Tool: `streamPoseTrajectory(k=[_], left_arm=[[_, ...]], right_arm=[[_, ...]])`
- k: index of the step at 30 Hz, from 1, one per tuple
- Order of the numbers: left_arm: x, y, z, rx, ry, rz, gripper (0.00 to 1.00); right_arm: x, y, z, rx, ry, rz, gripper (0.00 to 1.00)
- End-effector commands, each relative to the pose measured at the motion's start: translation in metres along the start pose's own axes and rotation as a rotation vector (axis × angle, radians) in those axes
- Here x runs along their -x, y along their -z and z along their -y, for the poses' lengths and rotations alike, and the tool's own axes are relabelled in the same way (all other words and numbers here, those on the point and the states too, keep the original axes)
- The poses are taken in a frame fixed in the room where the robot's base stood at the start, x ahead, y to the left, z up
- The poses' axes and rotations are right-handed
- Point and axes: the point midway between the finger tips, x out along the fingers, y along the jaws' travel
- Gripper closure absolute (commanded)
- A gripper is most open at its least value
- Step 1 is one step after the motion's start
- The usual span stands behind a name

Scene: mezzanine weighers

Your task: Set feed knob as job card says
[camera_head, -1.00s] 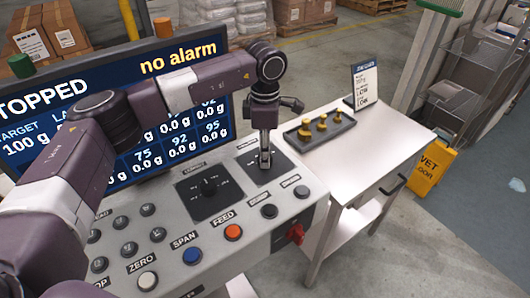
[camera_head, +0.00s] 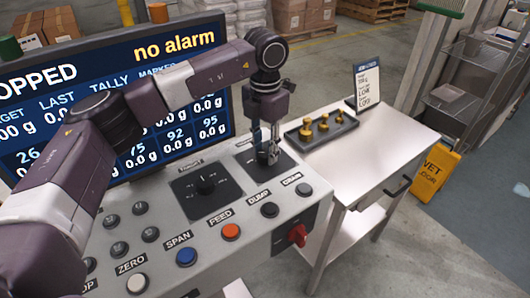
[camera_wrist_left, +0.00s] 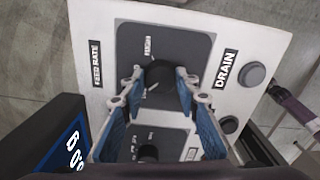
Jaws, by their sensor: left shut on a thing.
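The feed knob (camera_wrist_left: 158,74) is a dark round knob on a dark plate labelled FEED RATE, in the left wrist view. My left gripper (camera_wrist_left: 160,84) is shut on it, one blue-padded finger on each side. In the head view the left gripper (camera_head: 268,157) points down at the panel's right dark plate, and its fingers hide the knob. The knob's exact setting is hard to read. The job card (camera_head: 367,83) stands upright at the back of the side table; its small lines are too blurred to read surely. My right gripper is not in view.
A second black knob (camera_head: 205,184) sits left on the control panel (camera_head: 170,215), above coloured buttons. A red switch (camera_head: 298,235) is on the panel's side. The monitor (camera_head: 130,90) reads "no alarm". A tray (camera_head: 321,127) with brass weights lies on the white table (camera_head: 370,155).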

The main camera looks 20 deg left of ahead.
Motion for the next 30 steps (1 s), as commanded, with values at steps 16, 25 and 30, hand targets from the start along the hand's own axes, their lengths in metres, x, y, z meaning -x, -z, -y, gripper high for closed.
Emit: streamPoseTrajectory(k=[16, 25, 30], left_arm=[[0.0031, -0.0019, -0.0008, 0.212, -0.001, 0.008, 0.95], [0.0036, -0.0021, -0.001, 0.219, -0.001, 0.009, 0.95], [0.0037, -0.0021, -0.0011, 0.219, -0.001, 0.01, 0.67]], right_arm=[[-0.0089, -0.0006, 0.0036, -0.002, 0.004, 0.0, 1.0], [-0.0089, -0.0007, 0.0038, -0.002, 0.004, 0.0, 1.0], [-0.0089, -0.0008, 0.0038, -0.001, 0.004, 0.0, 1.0]])
